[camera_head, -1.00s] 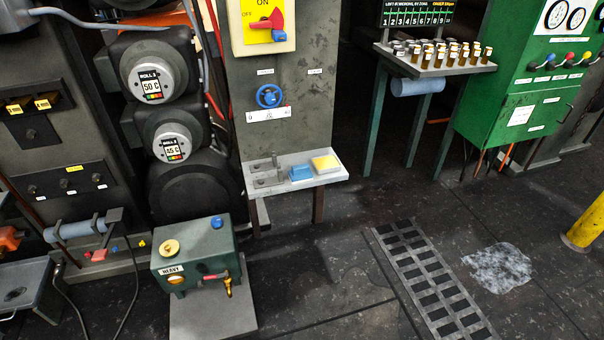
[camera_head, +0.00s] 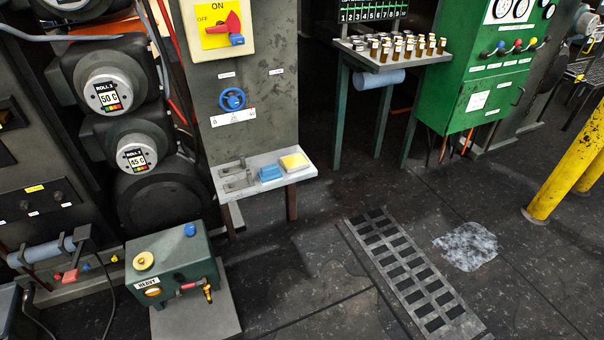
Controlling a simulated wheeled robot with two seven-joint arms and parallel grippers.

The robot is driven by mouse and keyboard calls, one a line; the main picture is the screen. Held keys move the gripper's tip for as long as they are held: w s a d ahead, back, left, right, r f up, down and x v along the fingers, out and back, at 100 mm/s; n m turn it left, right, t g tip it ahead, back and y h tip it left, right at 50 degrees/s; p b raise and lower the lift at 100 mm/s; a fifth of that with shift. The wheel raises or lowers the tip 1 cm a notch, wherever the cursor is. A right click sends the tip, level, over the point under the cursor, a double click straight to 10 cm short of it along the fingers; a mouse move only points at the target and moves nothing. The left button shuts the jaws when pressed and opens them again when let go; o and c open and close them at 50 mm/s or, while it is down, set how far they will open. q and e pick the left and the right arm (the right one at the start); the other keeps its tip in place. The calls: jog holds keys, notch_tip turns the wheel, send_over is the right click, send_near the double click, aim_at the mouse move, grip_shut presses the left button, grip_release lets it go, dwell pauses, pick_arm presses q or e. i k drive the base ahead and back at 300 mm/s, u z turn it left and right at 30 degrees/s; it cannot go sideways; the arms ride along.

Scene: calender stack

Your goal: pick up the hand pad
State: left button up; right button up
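A small pale shelf (camera_head: 240,193) juts from the grey column in the middle left of the head view. On it lie a blue block-like pad (camera_head: 270,173) and, to its right, a pad with a yellow top and pale sides (camera_head: 294,162). I cannot tell which of the two is the hand pad. Grey metal fittings (camera_head: 236,178) sit at the shelf's left end. Neither of my grippers is in view.
A rack of small bottles (camera_head: 392,50) and a green cabinet (camera_head: 480,85) stand behind. Right are a floor grate (camera_head: 412,275), a wet-looking patch (camera_head: 467,246) and a yellow post (camera_head: 565,175).

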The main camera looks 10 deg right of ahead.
aim_at(271, 172)
jog(key=z, duration=1)
jog(key=i, duration=2.65)
jog(key=u, duration=3.05)
